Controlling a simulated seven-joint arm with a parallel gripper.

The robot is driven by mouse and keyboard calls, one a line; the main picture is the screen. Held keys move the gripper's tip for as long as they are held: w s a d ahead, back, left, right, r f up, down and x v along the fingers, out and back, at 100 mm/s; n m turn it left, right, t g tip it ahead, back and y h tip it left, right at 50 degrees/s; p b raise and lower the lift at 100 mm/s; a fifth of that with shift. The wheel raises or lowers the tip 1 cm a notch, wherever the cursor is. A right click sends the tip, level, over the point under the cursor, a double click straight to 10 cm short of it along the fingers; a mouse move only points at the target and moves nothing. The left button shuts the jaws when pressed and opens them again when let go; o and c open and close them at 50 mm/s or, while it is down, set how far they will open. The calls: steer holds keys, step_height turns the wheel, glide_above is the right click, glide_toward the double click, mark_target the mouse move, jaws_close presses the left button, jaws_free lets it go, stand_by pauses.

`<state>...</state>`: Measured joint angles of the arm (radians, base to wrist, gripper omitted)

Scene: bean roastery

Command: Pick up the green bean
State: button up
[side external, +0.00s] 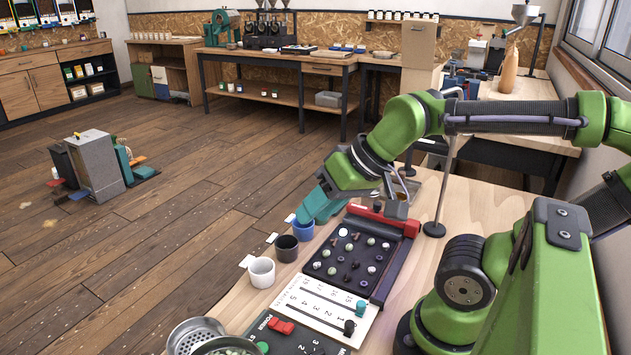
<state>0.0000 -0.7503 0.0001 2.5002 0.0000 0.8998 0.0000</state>
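A dark tray (393,274) lies on the light wood bench, with small beans spread over it. Several are pale green, such as a green bean (371,241) near the tray's middle and another green bean (331,270) near its left side. Others are dark or brown, and which green bean the task names cannot be told. I see no bean at the fingers. The finger gap is hidden from this side.
A black cup (287,250) and a white cup (262,273) stand left of the tray. A red bar (383,219) crosses its far end. A white slider panel (318,304) and a metal sieve (195,335) are nearer. A thin stand (439,205) rises at right.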

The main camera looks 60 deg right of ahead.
steer(key=w+d+f+m+g+h, duration=0.1)
steer(key=w+d+f+m+g, duration=0.1)
steer(key=w+d, duration=0.3)
steer(key=n+g+h, duration=0.1)
steer(key=n+g, duration=0.4)
steer(key=n, duration=0.1)
glide_above(343, 230)
step_height(343, 230, down, 5)
step_height(343, 230, down, 12)
steer(key=shift+a+r, duration=0.1)
steer(key=shift+r, duration=0.15)
steer(key=shift+f, duration=2.7)
steer(key=shift+c, duration=0.3)
jaws_close()
